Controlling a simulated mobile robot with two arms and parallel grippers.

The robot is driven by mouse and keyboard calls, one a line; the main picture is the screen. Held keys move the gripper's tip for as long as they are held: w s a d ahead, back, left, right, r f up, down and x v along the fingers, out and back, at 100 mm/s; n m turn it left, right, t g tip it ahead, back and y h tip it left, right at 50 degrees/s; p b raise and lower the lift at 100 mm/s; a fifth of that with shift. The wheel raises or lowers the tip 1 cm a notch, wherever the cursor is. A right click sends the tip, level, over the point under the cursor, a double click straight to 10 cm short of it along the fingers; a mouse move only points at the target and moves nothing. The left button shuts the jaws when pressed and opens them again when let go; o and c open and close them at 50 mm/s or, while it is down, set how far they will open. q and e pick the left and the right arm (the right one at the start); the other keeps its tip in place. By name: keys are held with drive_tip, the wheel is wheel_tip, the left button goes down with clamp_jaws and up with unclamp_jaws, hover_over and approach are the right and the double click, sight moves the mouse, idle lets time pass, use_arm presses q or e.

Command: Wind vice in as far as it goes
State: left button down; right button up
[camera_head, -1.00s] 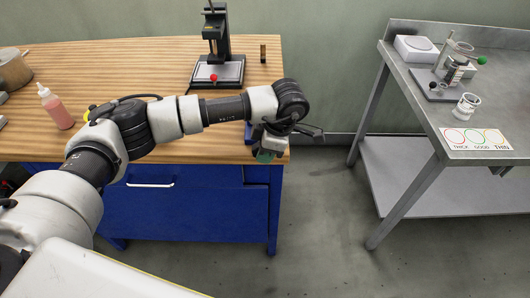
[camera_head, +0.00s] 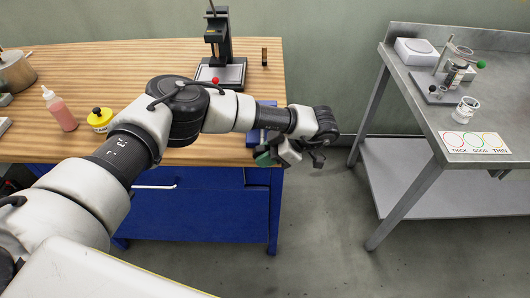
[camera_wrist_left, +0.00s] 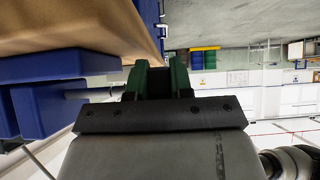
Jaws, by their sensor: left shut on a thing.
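The blue vice (camera_head: 251,141) is at the right end of the wooden bench, partly hidden behind my left arm. In the left wrist view the vice (camera_wrist_left: 48,70) is on the left, and a grey metal screw (camera_wrist_left: 92,94) runs from it towards my gripper. My left gripper (camera_head: 264,158) is just off the bench's right edge, beside the vice. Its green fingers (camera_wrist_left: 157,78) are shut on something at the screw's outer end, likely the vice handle. The held part is hidden between the fingers. My right gripper is not in view.
A grey metal table (camera_head: 425,100) with glassware stands at the right. Open floor lies between it and the bench.

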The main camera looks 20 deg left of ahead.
use_arm(q)
drive_tip(key=shift+f, duration=0.15)
drive_tip(key=c, duration=1)
unclamp_jaws()
drive_tip(key=v, duration=1.1)
drive_tip(key=shift+b, duration=0.4)
drive_tip(key=shift+f, duration=0.1)
